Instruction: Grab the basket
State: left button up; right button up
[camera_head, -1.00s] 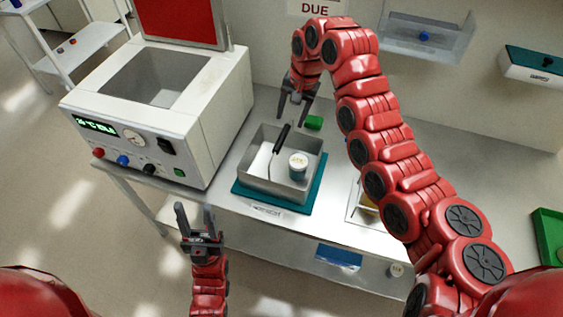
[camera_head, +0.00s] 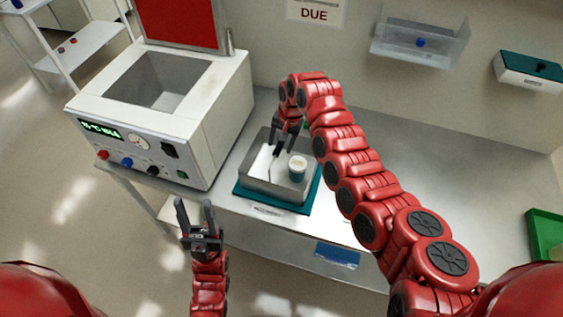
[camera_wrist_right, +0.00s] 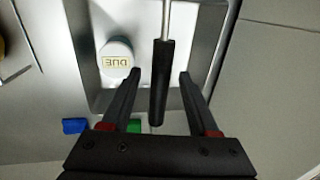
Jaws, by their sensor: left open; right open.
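The basket appears to be the open grey metal tub (camera_head: 262,190), sitting on a teal mat (camera_head: 300,208) on the bench. Inside it are a white-lidded jar (camera_head: 298,169) and a thin tool with a black handle. My right gripper (camera_head: 283,146) is open over the tub's far side. In the right wrist view the open fingers (camera_wrist_right: 159,77) stand on either side of the black handle (camera_wrist_right: 160,90), apart from it. The tub's wall (camera_wrist_right: 78,45) and the jar (camera_wrist_right: 116,55) also show there. My left gripper (camera_head: 195,204) is open and empty, low in front of the bench.
A white bath unit (camera_head: 190,110) with a raised red lid stands left of the tub. A green tray (camera_head: 545,235) is at the far right. Wall bins (camera_head: 420,42) hang behind.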

jog(key=shift+f, duration=0.35)
grip_shut()
dwell(1.2)
